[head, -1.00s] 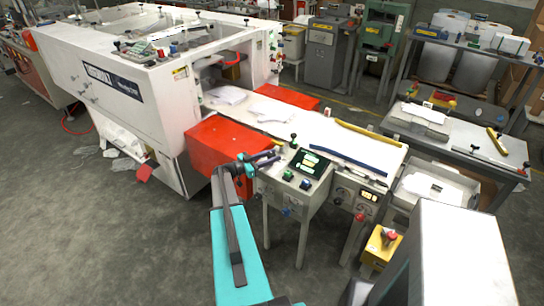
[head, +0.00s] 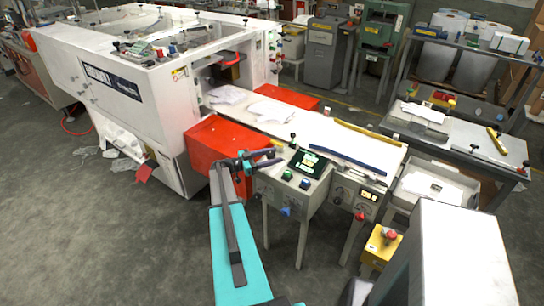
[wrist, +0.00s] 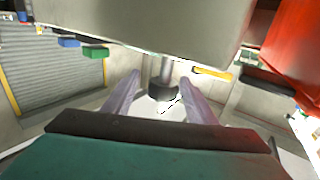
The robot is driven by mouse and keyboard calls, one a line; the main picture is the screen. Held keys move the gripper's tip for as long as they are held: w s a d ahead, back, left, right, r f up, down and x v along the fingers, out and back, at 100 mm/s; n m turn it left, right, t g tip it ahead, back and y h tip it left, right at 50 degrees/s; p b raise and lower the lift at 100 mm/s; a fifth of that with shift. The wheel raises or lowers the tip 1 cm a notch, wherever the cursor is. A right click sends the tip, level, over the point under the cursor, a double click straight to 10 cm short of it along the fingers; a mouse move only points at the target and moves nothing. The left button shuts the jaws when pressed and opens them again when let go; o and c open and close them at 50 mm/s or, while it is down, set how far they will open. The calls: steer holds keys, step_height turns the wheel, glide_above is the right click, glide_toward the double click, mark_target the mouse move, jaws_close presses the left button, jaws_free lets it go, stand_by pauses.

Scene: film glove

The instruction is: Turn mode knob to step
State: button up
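My gripper (head: 268,157) is at the left side of the grey control box (head: 285,197), in front of the red cover. In the wrist view my gripper (wrist: 160,80) has its two grey-purple fingers apart. A dark round knob-like part (wrist: 163,89) on a metal stem shows between the fingers; I cannot tell whether they touch it. No label is readable, so I cannot tell which knob is the mode knob.
The red cover (head: 222,138) stands close behind my gripper. The white feed table (head: 350,145) runs to the right, with dials (head: 341,194) on a panel below. A yellow box with a red button (head: 381,244) stands at front right.

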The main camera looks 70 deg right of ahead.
steer(key=shift+w+f, duration=0.1)
steer(key=shift+w, duration=0.1)
steer(key=shift+w+a+b, duration=0.3)
steer(key=shift+w+a, duration=0.1)
steer(key=shift+w, duration=0.05)
steer(key=b+v, duration=0.4)
steer(key=v, duration=0.8)
steer(key=shift+a, duration=0.25)
steer(key=shift+w, duration=0.15)
